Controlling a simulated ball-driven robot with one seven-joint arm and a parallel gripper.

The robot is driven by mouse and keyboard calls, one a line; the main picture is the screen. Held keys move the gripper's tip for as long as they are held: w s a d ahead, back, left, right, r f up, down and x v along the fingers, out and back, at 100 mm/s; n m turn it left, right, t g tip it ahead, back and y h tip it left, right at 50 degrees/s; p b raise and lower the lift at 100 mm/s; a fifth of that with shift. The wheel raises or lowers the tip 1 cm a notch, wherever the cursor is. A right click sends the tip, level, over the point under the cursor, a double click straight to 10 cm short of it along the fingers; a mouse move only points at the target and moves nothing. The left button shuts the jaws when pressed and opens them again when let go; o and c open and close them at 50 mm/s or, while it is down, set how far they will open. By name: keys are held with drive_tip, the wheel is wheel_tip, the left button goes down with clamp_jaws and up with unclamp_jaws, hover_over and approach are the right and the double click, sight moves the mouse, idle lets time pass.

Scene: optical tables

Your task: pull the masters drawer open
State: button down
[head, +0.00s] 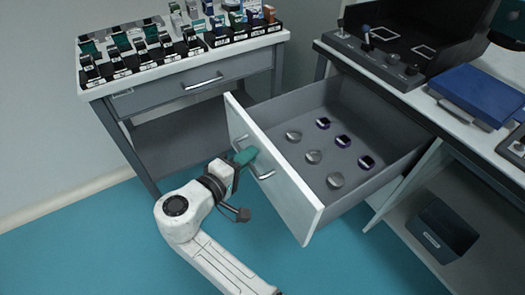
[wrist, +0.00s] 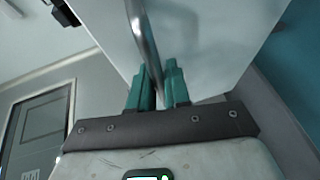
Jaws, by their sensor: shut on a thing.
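The masters drawer (head: 272,180) stands well open from under the dark bench at the right, with a white front panel and grey walls. Inside it lie several round metal discs (head: 313,156) and dark ring-like pieces (head: 343,141). My gripper (head: 247,157) is at the drawer front, its teal fingers closed around the metal bar handle (head: 266,176). In the wrist view, the handle (wrist: 143,40) runs down between the two teal fingertips (wrist: 160,85), in front of the white panel. Part of the handle is hidden by the fingers.
A second cabinet (head: 190,93) with a shut drawer stands at the left, its top holding several small labelled items (head: 150,45). A blue case (head: 477,92) lies on the bench. A dark bin (head: 440,232) sits below at the right. The teal floor (head: 100,245) at the left is clear.

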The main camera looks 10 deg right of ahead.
drive_tip(key=shift+s+a+f, duration=0.1)
drive_tip(key=shift+s+a, duration=0.2)
drive_tip(key=shift+a, duration=0.45)
drive_tip(key=c, duration=1.2)
unclamp_jaws()
drive_tip(key=shift+o, duration=0.2)
drive_tip(key=p+v, duration=0.1)
drive_tip(key=v, duration=0.9)
drive_tip(key=shift+s+a, duration=0.25)
drive_tip(key=shift+a, duration=0.1)
